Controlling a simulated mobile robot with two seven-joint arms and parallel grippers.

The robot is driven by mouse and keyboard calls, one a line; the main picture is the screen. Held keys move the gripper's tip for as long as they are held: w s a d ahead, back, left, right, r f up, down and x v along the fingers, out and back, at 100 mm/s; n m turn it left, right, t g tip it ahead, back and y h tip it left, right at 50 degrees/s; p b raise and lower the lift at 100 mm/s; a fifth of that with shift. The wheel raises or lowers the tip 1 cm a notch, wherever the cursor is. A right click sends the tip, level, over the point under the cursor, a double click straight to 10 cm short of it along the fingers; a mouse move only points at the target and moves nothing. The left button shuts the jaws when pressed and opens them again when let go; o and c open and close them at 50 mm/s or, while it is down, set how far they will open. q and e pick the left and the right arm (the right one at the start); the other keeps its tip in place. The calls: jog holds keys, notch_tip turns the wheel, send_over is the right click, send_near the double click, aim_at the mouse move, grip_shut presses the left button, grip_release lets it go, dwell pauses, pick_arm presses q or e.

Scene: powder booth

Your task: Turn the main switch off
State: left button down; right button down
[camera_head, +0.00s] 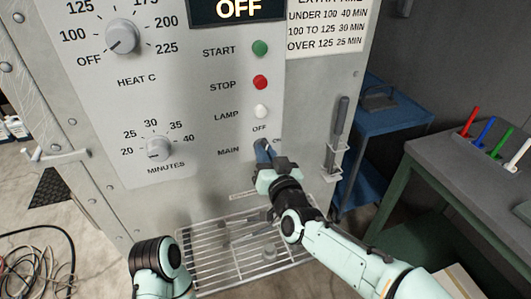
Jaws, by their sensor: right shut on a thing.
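The display (238,8) at the top reads OFF. Only a piece of my left arm shows at the bottom left; its gripper is not visible.
Above the switch are the white lamp (261,111), red stop button (260,82) and green start button (260,47). Two dials sit at left. A wire rack (205,262) juts out below. A blue cart (395,119) and grey table (455,155) stand at right.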

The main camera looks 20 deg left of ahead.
jog(key=shift+n, duration=1.6)
jog(key=c, duration=1.2)
grip_release()
jog(key=shift+o, duration=0.2)
jog(key=v, duration=1.3)
jog(key=shift+b, duration=0.4)
jog(key=shift+s+d, duration=0.15)
